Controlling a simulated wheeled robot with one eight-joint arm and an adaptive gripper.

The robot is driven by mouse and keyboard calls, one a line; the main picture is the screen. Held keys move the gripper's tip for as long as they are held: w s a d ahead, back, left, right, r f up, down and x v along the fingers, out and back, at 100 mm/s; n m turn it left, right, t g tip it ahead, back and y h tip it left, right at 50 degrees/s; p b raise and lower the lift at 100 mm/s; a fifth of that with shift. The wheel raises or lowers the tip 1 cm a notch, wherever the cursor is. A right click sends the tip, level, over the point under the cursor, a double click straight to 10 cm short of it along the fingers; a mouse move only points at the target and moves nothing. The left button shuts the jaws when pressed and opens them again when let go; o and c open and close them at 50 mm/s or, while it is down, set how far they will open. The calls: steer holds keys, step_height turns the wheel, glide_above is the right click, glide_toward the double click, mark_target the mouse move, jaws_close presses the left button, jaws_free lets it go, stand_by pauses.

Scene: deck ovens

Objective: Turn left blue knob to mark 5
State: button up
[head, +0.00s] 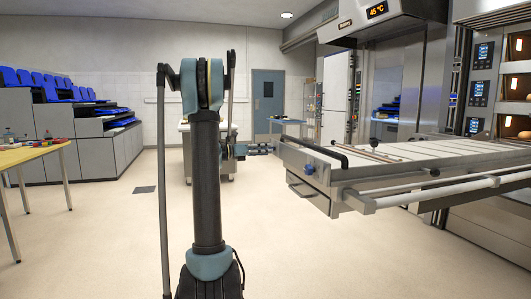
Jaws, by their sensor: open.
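A round blue knob (309,168) sits on the near left end of the steel loader (328,188) at the right of the head view. It is small here, and I cannot read any marks or its pointer. My gripper (272,147) shows beyond my upright arm, pointing right towards the loader. It is open, and its fingertips appear left of and a little above the knob, with no contact visible. Small detail of the fingers is hard to make out. A smaller blue knob (453,99) shows on the oven column at the right.
The loader's long rail (440,187) juts out at the right. Deck ovens with lit chambers (516,88) and control panels (480,92) stand at the far right. A yellow table (30,155) stands at the left edge. The floor (110,240) at left is clear.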

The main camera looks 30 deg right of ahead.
steer(key=shift+s+d, duration=0.15)
steer(key=shift+d, duration=0.5)
steer(key=c, duration=1.1)
